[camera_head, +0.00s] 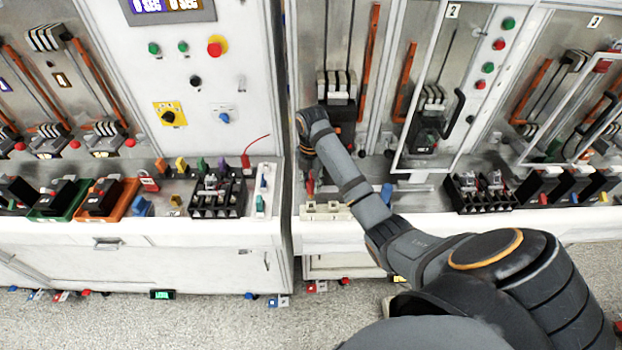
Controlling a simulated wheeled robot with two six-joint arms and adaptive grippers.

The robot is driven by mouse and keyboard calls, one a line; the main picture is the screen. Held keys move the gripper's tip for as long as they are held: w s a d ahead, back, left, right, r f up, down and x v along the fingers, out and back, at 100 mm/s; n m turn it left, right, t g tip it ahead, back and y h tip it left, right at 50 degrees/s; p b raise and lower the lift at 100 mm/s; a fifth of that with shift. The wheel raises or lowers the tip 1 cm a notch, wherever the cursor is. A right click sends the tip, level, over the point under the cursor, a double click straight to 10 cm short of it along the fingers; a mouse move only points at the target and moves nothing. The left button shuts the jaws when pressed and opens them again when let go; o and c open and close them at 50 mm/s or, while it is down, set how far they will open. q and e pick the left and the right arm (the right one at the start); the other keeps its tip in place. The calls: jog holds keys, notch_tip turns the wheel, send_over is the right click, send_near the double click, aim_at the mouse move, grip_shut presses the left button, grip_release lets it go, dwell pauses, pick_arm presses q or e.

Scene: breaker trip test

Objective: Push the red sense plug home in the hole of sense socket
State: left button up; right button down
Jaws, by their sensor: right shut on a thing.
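My right arm reaches in from the lower right, and its wrist hides much of my right gripper (308,166). The gripper points down over the front ledge of the middle cabinet and is shut on the red sense plug (310,184), a small red piece showing just below it. A row of pale socket blocks (326,211) lies on the ledge just below the plug; I take it to be the sense socket. Whether the plug's tip touches or enters a hole is too small to tell. My left gripper is not in view.
On the left bench, a red plug with a thin wire (246,160) stands beside a black terminal block (218,195). A blue piece (387,192) is right of my wrist. An open framed door (411,90) stands to the right. A gap separates the cabinets.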

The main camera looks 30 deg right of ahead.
notch_tip(320, 180, down, 2)
jog(key=shift+f, duration=0.1)
jog(key=shift+f+b, duration=0.3)
jog(key=shift+b, duration=0.05)
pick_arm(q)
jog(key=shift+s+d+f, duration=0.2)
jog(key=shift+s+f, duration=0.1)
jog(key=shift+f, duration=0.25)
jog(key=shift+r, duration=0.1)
pick_arm(e)
jog(key=shift+r, duration=0.1)
pick_arm(q)
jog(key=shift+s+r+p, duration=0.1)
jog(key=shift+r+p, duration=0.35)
jog(key=shift+p, duration=0.1)
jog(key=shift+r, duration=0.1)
pick_arm(e)
jog(key=shift+p, duration=0.5)
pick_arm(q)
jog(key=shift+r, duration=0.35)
